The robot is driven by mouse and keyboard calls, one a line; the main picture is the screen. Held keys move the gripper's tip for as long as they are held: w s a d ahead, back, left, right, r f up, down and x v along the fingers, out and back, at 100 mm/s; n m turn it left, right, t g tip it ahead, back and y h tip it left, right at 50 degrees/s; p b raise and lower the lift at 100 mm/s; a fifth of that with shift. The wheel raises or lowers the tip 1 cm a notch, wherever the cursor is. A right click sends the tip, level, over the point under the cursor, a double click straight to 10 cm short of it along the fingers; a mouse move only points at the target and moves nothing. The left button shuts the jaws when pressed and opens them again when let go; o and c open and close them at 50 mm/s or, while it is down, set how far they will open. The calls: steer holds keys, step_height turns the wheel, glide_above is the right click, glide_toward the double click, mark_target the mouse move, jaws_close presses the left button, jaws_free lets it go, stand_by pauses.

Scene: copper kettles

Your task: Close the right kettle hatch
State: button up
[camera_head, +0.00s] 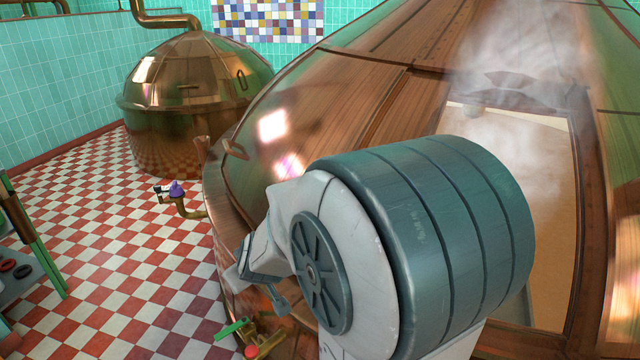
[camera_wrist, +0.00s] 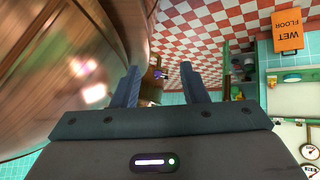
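The large copper kettle (camera_head: 380,110) fills the right of the head view. Its hatch opening (camera_head: 560,190) is uncovered, with steam rising from it and a tan surface inside. I cannot tell which copper panel is the hatch door. My arm covers the lower left of the opening. My gripper (camera_wrist: 162,72) is open in the wrist view, its two dark fingers apart with nothing held between them. In the head view it is mostly hidden by my arm, low at the kettle's left side. The kettle's curved copper side (camera_wrist: 70,65) is left of the fingers in the wrist view.
A smaller copper kettle (camera_head: 195,95) stands at the back left. A pipe with a purple valve (camera_head: 177,189) and one with a red knob (camera_head: 251,351) are near the large kettle. The checkered floor (camera_head: 110,250) is mostly clear. An orange wet-floor sign (camera_wrist: 287,31) shows in the wrist view.

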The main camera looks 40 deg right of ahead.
steer(key=s+d+r+n+g+h+p, duration=0.1)
steer(key=d+r+h+p, duration=0.15)
steer(key=d+h, duration=0.65)
steer(key=s+d+r+n+g+h+p, duration=0.1)
steer(key=s+d+r+g+h+p, duration=0.3)
steer(key=d, duration=0.9)
steer(key=w+d+f, duration=0.1)
steer(key=w+d, duration=0.1)
steer(key=d, duration=0.2)
steer(key=w+d+f+t+h, duration=0.1)
steer(key=w+d, duration=0.1)
steer(key=d, duration=0.2)
steer(key=w+d+f+t, duration=0.1)
steer(key=w+d, duration=0.2)
steer(key=d, duration=0.2)
steer(key=shift+f+b, duration=0.1)
steer(key=shift+b, duration=0.3)
steer(key=shift+c, duration=0.3)
jaws_close()
